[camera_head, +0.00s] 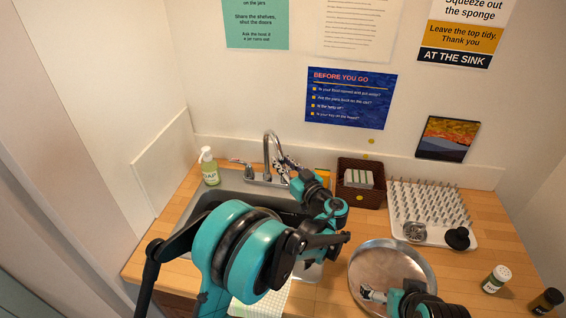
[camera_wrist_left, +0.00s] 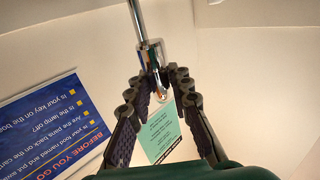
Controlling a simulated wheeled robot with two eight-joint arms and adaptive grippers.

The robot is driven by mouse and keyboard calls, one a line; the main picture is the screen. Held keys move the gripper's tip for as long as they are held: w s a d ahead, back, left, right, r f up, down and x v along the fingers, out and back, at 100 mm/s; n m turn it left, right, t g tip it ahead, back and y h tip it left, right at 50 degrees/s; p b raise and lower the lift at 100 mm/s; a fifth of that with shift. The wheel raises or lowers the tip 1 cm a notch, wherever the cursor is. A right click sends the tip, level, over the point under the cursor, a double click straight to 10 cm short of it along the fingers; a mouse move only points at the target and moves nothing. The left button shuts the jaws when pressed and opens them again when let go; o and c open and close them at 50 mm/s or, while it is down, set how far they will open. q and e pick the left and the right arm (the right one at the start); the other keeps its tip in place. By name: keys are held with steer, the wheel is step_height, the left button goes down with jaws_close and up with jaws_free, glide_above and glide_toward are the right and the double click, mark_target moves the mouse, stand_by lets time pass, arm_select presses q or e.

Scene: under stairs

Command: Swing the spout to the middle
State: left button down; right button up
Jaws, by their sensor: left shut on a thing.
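The chrome spout (camera_head: 267,142) rises in an arch from the faucet base at the back of the sink (camera_head: 238,190). My left gripper (camera_head: 284,164) is at the spout's hanging end, to the right of its upright part. In the left wrist view the spout (camera_wrist_left: 152,58) comes down from the top, and its tip sits between the fingertips of my left gripper (camera_wrist_left: 160,84), which is shut on it. My left arm covers much of the basin. My right gripper (camera_head: 374,293) is low in the head view over the round metal tray; its jaws are unclear.
A soap bottle (camera_head: 209,167) stands left of the sink. A brown basket (camera_head: 360,197) and a white drying rack (camera_head: 430,234) stand to the right. The round metal tray (camera_head: 400,252) and a white-capped jar (camera_head: 496,279) are on the wooden counter.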

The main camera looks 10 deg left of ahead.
steer(key=shift+f+b, duration=0.8)
steer(key=shift+f, duration=0.1)
arm_select(q)
steer(key=s+a+m+t+h, duration=0.2)
steer(key=a+h, duration=0.1)
steer(key=a, duration=0.5)
steer(key=shift+s, duration=0.2)
arm_select(e)
steer(key=shift+w+f, duration=0.1)
steer(key=shift+f, duration=0.05)
arm_select(q)
steer(key=shift+a, duration=0.15)
steer(key=c, duration=1.8)
jaws_free()
steer(key=o, duration=0.5)
steer(key=shift+c, duration=0.2)
steer(key=shift+s, duration=0.1)
